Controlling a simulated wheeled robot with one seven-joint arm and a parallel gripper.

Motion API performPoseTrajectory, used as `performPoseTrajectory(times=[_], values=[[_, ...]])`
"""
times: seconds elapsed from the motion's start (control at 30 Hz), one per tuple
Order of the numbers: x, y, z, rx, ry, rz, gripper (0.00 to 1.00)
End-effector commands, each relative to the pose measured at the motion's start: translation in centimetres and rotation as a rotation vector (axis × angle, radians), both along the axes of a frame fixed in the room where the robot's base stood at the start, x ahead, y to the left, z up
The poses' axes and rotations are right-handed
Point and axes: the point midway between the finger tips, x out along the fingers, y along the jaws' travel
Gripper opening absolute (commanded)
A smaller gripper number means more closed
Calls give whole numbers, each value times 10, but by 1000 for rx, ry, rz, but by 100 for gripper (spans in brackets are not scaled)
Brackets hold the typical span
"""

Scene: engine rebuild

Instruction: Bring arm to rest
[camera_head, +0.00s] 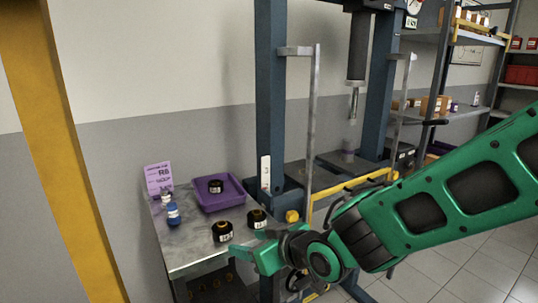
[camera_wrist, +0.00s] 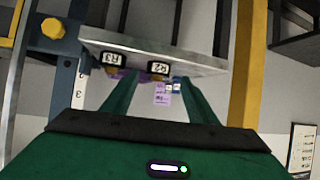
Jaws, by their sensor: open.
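My green arm reaches in from the right in the head view. My gripper (camera_head: 262,256) is at the front right of a small metal table (camera_head: 190,257), near its edge. In the wrist view, my gripper (camera_wrist: 158,88) shows two green fingers spread apart with nothing between them. That view looks upside down, with the table (camera_wrist: 150,50) across its top. Two black labelled parts stand on the table, a left one (camera_head: 222,232) and a right one (camera_head: 257,219). The gripper appears apart from both.
A purple tray (camera_head: 232,194) holds another black part (camera_head: 216,186). Small bottles (camera_head: 173,214) and a purple sign (camera_head: 158,177) stand at the table's left. A blue press frame (camera_head: 270,110) rises behind the gripper. A yellow post (camera_head: 62,150) is at far left. Shelves (camera_head: 455,120) stand right.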

Motion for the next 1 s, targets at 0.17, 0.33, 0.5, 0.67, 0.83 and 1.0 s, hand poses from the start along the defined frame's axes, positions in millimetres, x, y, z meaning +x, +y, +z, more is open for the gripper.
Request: performPoseTrajectory(times=[0.17, 0.33, 0.5, 0.67, 0.83, 1.0], values=[[15, -53, -4, -59, 58, -99, 53], [24, -127, -12, -131, 155, -240, 53], [11, -235, -20, -206, 321, -454, 53], [-34, -330, -24, -237, 517, -667, 53], [-111, -407, -24, -215, 761, -896, 53], [-190, -442, -18, -145, 984, -1068, 53]])
